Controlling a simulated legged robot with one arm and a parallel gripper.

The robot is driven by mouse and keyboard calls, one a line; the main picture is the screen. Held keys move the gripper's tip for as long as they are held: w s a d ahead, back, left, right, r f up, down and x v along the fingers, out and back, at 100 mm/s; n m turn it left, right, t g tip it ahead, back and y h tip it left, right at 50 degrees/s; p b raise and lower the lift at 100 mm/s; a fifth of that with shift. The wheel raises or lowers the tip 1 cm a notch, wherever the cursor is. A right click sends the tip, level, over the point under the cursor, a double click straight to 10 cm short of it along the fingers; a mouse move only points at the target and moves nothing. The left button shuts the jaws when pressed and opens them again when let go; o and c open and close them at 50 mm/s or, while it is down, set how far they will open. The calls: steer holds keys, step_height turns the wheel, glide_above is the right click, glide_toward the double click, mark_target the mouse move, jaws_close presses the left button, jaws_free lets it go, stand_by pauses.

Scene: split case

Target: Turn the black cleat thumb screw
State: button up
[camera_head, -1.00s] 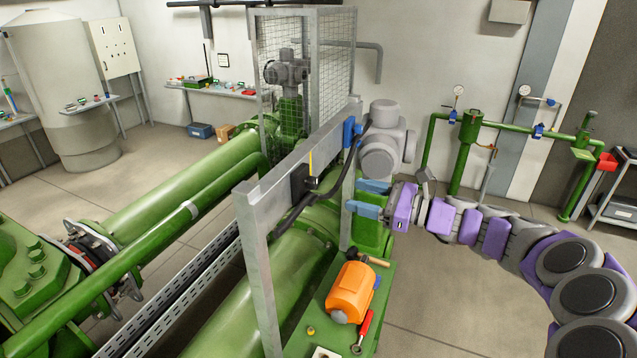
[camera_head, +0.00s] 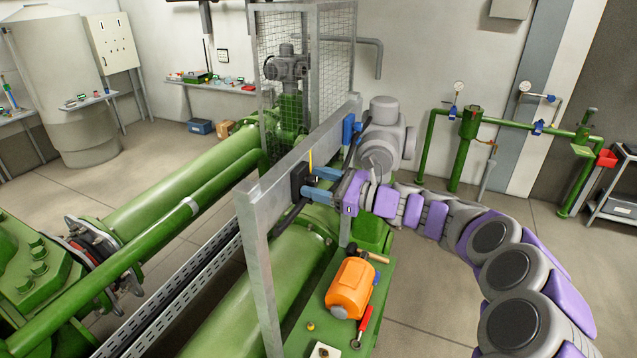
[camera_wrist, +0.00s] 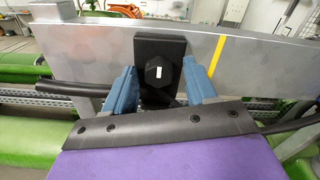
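The black cleat (camera_head: 299,179) is fixed to the face of the grey metal beam. In the wrist view, its thumb screw (camera_wrist: 157,76) is a dark faceted knob with a small white mark, facing me. My gripper (camera_head: 309,182) has two blue fingers reaching toward the cleat. In the wrist view, the fingers are apart, one on each side of the screw, with visible gaps. The gripper is open and holds nothing. The lower part of the cleat is partly hidden by the dark front edge of my wrist.
A black cable (camera_wrist: 92,95) runs out from the cleat along the beam (camera_head: 262,195). A yellow stripe (camera_wrist: 217,55) marks the beam right of the cleat. A blue fitting (camera_head: 348,130) sits farther along. Below, an orange device (camera_head: 351,288) and red-handled tool (camera_head: 363,325) lie on a green surface.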

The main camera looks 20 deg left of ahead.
jaws_close()
stand_by(0.3)
